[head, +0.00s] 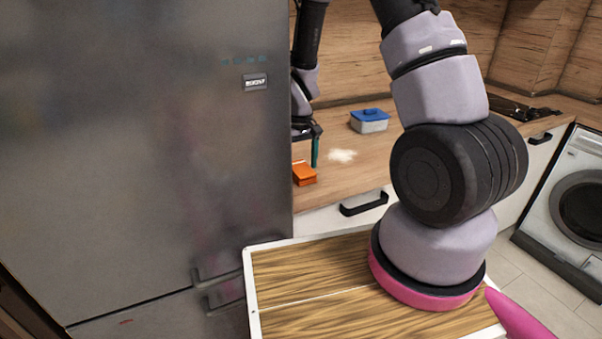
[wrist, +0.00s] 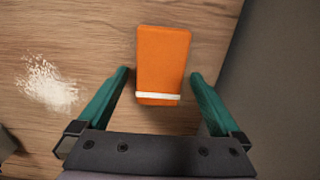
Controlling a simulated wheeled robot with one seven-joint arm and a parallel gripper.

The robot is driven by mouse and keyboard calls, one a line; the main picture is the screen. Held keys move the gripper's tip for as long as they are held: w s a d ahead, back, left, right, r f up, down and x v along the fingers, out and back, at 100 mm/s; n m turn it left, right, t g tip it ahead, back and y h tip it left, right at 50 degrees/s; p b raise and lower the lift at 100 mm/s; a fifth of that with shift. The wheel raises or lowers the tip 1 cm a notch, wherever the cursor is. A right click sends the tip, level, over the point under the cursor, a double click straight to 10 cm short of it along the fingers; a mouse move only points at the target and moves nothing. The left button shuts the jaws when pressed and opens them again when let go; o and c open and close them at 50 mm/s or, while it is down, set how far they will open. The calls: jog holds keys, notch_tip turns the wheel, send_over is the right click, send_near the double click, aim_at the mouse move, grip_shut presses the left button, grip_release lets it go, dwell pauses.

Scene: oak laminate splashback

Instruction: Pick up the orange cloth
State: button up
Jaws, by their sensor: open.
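The orange cloth (head: 304,174) is a small folded block lying on the wooden counter, close to the fridge's edge in the head view. In the wrist view the cloth (wrist: 163,62) is a rectangle with a white band across its near end. My gripper (wrist: 162,80) is open, with its teal fingers on either side of the cloth's near end and a gap on each side. In the head view one teal finger of my gripper (head: 315,152) shows just above and beside the cloth; the other is hidden. I cannot tell the exact height of the fingertips above the counter.
A large grey fridge (head: 150,150) stands directly left of the cloth; its side also shows at right in the wrist view (wrist: 285,80). White powder (head: 341,155) lies on the counter, and a blue-lidded container (head: 369,121) stands further back. The counter between them is clear.

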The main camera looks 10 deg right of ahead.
aim_at(300, 166)
jog(key=c, duration=1.2)
jog(key=shift+r, duration=0.1)
jog(key=shift+c, duration=0.2)
notch_tip(300, 166, up, 10)
jog(key=o, duration=0.4)
jog(key=shift+c, duration=1.2)
jog(key=shift+w, duration=0.1)
